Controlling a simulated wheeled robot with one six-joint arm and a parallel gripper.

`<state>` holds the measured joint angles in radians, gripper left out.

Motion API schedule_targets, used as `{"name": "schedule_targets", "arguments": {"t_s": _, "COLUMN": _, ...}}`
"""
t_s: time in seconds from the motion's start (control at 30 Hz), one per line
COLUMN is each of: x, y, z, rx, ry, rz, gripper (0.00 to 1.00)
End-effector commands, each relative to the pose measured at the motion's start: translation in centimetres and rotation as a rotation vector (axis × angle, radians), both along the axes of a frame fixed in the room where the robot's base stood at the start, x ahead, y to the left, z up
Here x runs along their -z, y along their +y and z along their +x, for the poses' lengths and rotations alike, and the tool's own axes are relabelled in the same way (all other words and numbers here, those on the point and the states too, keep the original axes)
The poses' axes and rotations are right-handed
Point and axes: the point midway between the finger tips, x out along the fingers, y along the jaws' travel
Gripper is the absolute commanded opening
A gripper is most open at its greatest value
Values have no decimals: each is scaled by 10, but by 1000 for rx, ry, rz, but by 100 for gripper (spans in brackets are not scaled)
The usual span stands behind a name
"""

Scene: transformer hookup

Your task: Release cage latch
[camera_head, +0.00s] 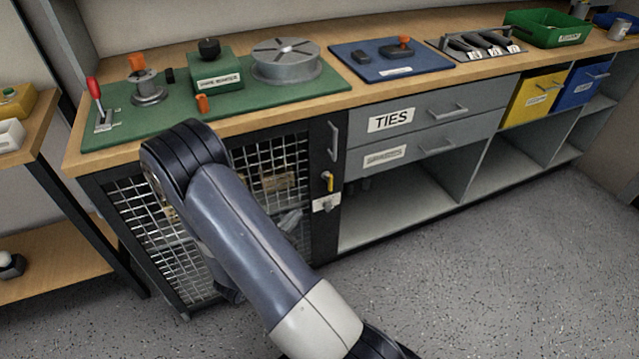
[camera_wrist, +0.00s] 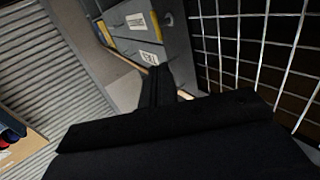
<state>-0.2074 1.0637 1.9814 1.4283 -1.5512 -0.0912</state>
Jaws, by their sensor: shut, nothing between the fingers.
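The cage (camera_head: 270,160) is a black-framed wire-mesh door under the left end of the workbench. Its latch (camera_head: 328,181) is a small yellow lever on the right post, above a pale plate (camera_head: 326,204). A vertical grey handle (camera_head: 334,141) sits above the latch. My gripper (camera_wrist: 160,78) is shut and empty, beside the mesh and apart from the yellowish part. In the head view my arm hides the gripper and part of the mesh.
Drawers (camera_head: 430,125), one labelled TIES, and open shelves (camera_head: 400,205) stand right of the cage. The bench top holds a green mat (camera_head: 120,125) with fixtures and a blue mat (camera_head: 430,62). A side table (camera_head: 40,120) stands at left. The speckled floor (camera_head: 500,260) is clear at right.

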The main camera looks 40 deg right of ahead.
Motion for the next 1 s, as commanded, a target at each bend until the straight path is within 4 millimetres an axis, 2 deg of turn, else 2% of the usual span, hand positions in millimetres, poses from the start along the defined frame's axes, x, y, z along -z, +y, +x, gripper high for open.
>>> {"name": "schedule_targets", "arguments": {"t_s": 0.27, "x": 0, "y": -11, "z": 3, "rx": 2, "ry": -1, "rz": 1, "gripper": 0}}
{"name": "schedule_targets", "arguments": {"t_s": 0.8, "x": 1, "y": -95, "z": 34, "rx": 3, "ry": -2, "rz": 2, "gripper": 0}}
{"name": "schedule_targets", "arguments": {"t_s": 1.0, "x": 2, "y": -120, "z": 44, "rx": 1, "ry": -1, "rz": 1, "gripper": 0}}
